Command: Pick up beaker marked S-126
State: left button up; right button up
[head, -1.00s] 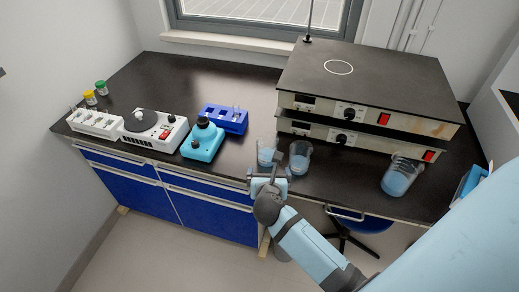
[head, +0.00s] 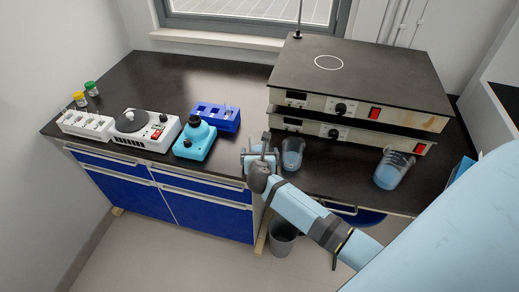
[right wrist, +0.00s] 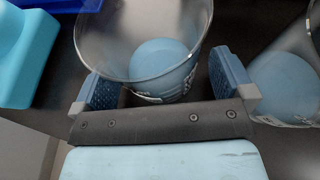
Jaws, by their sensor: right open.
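A clear beaker with blue liquid (right wrist: 150,62) stands between the open fingers of my right gripper (right wrist: 165,88) in the right wrist view. The blue finger pads are on either side of it; I cannot tell whether they touch it. In the head view my right gripper (head: 261,153) mostly hides this beaker. A second beaker with blue liquid (head: 292,154) stands just to the right; it also shows in the right wrist view (right wrist: 285,85). A larger beaker (head: 390,172) stands farther right. The markings are too small to read. My left gripper is not in view.
Stacked hotplate units (head: 355,90) stand behind the beakers. A light blue device (head: 195,142), a blue rack (head: 216,116), a white stirrer (head: 140,130) and a white rack (head: 86,124) are to the left. The black bench (head: 160,82) is clear at the back left.

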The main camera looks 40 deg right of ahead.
jog(key=c, duration=1.1)
jog(key=shift+r, duration=0.2)
